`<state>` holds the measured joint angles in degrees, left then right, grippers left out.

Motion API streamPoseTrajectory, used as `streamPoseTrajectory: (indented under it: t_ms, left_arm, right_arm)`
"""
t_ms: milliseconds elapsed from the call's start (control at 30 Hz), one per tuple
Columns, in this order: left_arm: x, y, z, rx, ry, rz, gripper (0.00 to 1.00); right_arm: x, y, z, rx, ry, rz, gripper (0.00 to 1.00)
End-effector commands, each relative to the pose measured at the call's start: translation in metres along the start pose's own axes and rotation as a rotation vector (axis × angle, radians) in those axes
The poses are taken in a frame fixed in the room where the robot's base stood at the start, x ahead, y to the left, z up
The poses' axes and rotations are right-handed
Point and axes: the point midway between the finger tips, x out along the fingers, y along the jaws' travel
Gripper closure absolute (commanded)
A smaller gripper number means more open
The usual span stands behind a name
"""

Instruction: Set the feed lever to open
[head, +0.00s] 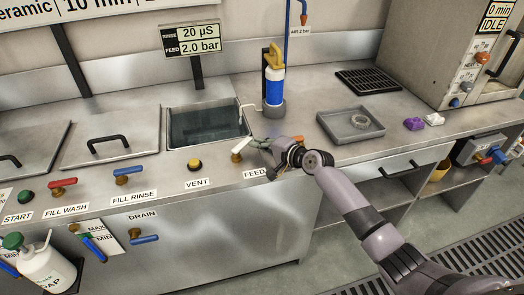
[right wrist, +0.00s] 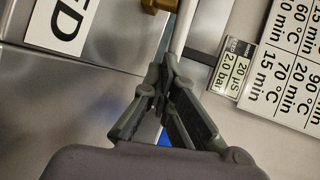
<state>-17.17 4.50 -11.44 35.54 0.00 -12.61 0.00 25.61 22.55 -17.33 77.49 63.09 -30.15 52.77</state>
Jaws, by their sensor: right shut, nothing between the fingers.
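The feed lever (head: 242,145) has a white handle and stands on the counter front behind the FEED label (head: 255,173). In the head view its handle slants up to the right from its brass valve (head: 236,157). My right gripper (head: 256,143) is right beside the handle, on its right side. In the right wrist view the white handle (right wrist: 183,25) runs up from the tips of my right gripper (right wrist: 167,58), with brass (right wrist: 160,5) at the top. The fingers are shut and empty; I cannot tell whether they touch the handle. My left gripper is not in view.
Left along the front are the yellow VENT button (head: 195,164), blue fill rinse lever (head: 128,171) and red fill wash lever (head: 63,182). A sink (head: 207,143) and a blue cartridge (head: 274,88) stand behind. A grey tray (head: 340,133) with a ring lies to the right.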

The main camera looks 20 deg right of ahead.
Motion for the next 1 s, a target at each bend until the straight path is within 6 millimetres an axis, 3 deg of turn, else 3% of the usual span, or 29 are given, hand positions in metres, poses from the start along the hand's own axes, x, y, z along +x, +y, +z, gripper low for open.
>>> streamPoseTrajectory:
  t_ms: [600, 1000]
  left_arm:
    - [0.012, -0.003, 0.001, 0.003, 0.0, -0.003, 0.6]
    - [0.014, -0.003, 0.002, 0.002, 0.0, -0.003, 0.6]
  right_arm:
    - [0.041, -0.013, -0.005, 0.001, 0.003, -0.001, 1.0]
    - [0.056, -0.018, 0.0, 0.001, 0.003, -0.001, 1.0]
